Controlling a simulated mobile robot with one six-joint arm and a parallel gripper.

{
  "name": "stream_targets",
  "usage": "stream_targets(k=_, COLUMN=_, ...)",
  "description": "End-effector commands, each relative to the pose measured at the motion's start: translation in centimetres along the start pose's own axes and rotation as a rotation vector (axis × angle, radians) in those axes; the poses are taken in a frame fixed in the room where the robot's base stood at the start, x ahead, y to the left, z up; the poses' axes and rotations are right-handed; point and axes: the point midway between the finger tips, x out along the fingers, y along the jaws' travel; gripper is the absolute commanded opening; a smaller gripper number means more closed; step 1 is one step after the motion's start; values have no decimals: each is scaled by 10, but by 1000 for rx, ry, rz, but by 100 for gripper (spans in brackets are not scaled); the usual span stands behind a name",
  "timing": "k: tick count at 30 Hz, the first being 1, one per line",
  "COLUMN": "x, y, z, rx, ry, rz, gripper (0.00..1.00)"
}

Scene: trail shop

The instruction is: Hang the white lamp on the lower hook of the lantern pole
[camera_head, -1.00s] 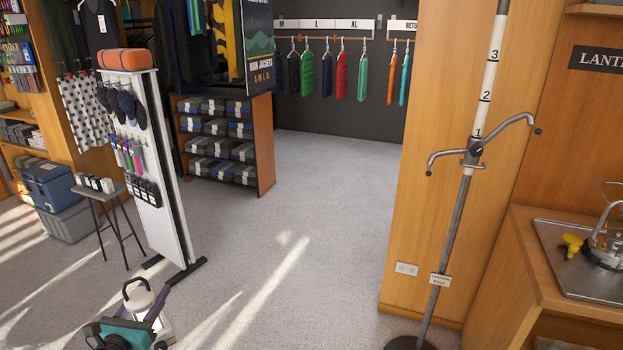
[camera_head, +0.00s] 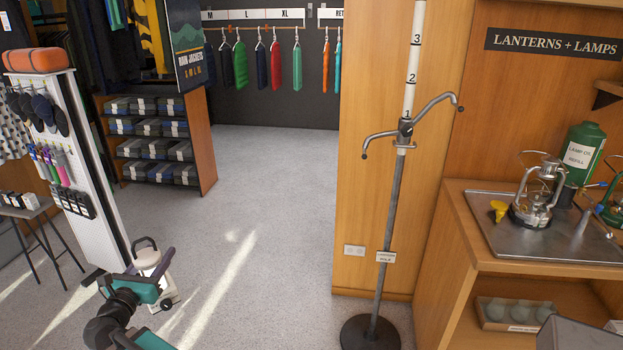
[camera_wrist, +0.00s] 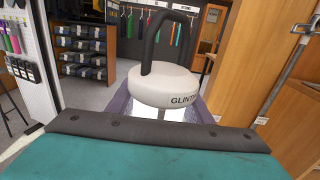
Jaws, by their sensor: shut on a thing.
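The white lamp (camera_head: 147,260) is held upright in my gripper (camera_head: 155,277) at the lower left of the head view. In the wrist view the lamp (camera_wrist: 163,87) has a dark loop handle (camera_wrist: 152,45) and lettering starting "GLINT". The gripper's purple-grey fingers sit on both sides of its body below the cap. The lantern pole (camera_head: 386,215) stands to the right, apart from the lamp. Its lower hook (camera_head: 377,137) curves left, empty; its upper hook (camera_head: 436,103) curves right and is also empty. The pole shows at the right edge of the wrist view (camera_wrist: 288,68).
A wooden counter (camera_head: 461,235) with a metal tray (camera_head: 500,232), a lantern (camera_head: 536,200) and a green canister (camera_head: 583,150) stands right of the pole. The pole's round base (camera_head: 352,332) rests on the floor. A white display panel (camera_head: 95,180) is at the left.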

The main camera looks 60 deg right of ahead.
Motion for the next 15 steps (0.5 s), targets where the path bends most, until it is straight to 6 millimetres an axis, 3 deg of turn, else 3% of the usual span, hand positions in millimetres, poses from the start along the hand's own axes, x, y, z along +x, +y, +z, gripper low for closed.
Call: stream_targets(k=15, x=91, y=-75, z=17, rx=1, ry=-2, rz=-112, gripper=0)
